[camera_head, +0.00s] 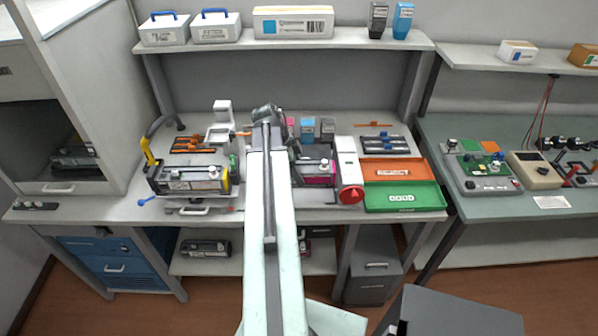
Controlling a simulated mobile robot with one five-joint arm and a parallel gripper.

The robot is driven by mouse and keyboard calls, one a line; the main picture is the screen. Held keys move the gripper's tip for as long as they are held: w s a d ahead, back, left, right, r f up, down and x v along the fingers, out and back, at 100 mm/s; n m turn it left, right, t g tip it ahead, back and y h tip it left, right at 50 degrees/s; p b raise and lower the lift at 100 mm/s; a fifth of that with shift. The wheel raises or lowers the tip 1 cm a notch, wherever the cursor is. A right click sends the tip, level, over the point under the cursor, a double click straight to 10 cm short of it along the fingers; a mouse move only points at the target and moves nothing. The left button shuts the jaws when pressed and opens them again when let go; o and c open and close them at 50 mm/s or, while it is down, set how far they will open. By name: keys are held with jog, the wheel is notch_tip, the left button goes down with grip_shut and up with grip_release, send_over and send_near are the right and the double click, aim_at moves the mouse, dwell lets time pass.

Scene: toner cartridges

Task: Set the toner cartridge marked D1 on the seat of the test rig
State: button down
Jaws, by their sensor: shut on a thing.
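A black cartridge (190,180) with a white label and a yellow end lies at the left of the workbench, above a grey base with a handle. A black cartridge with magenta trim (318,173) lies right of my arm, its left part hidden behind the arm. A white unit with a red knob (347,170) stands close to its right. No D1 mark is readable, and I cannot tell for sure which fixture is the test rig. My arm reaches up the middle and hides my gripper's fingers and anything between them.
An orange tray (394,170) and a green tray (403,197) lie at the bench's right. Small blue and grey bottles (308,129) stand behind the arm. White boxes (215,27) line the shelf above. A grey stool or chair (455,312) is at the lower right.

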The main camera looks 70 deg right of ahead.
jog(key=shift+f, duration=0.1)
notch_tip(320, 180, down, 7)
jog(key=b, duration=0.7)
jog(key=shift+r, duration=0.2)
jog(key=shift+s, duration=0.2)
jog(key=shift+f, duration=0.2)
dwell(0.4)
jog(key=shift+f+b, duration=0.2)
jog(key=shift+b, duration=0.15)
dwell(0.4)
